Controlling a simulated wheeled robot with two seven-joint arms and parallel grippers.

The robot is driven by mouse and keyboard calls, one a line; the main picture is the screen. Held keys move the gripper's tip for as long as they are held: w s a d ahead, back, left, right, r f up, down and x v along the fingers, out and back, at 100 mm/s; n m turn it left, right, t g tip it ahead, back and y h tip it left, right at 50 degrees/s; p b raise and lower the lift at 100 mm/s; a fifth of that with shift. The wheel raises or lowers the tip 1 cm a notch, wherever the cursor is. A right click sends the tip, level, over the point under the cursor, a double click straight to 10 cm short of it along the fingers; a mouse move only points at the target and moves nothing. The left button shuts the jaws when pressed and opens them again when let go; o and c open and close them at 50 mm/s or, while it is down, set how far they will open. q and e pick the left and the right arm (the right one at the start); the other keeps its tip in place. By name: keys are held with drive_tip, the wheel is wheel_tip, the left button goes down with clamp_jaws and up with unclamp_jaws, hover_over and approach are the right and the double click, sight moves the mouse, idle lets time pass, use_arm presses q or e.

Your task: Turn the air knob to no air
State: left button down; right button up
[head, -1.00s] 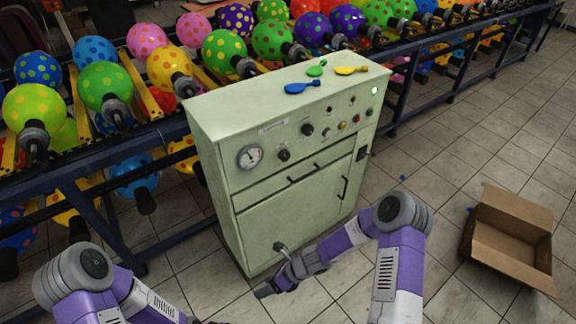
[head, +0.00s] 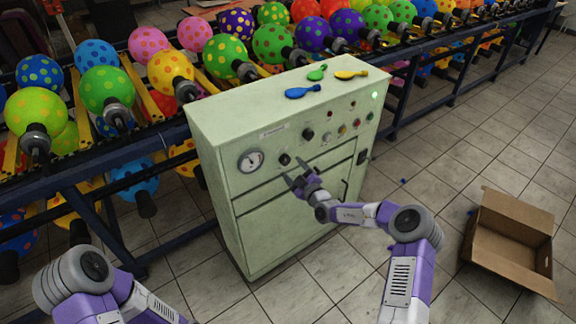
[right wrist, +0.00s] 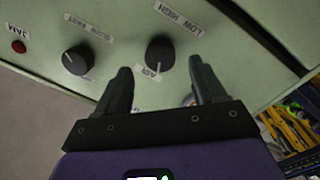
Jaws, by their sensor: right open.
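A round dark knob (right wrist: 160,52) with a small label that looks like AIR and a LOW/HIGH label fills the upper middle of the right wrist view. In the head view this knob (head: 285,159) sits beside the gauge on the green cabinet's front panel. A second dark knob (head: 308,134) is up and right of it; it also shows in the right wrist view (right wrist: 77,60). My right gripper (head: 298,175) is open and empty just below the first knob, apart from it as far as I can tell. My left gripper is out of view.
The green cabinet (head: 225,125) carries a pressure gauge (head: 250,160), several buttons and door handles. Deflated blue (head: 302,91), green and yellow balloons lie on top. A balloon rack stands behind. An open cardboard box (head: 510,243) is on the floor at right.

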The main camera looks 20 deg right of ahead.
sight(286, 162)
drive_tip(key=shift+b+x, duration=0.45)
drive_tip(key=shift+x, duration=1.65)
drive_tip(key=c, duration=1.1)
drive_tip(key=shift+o, duration=0.2)
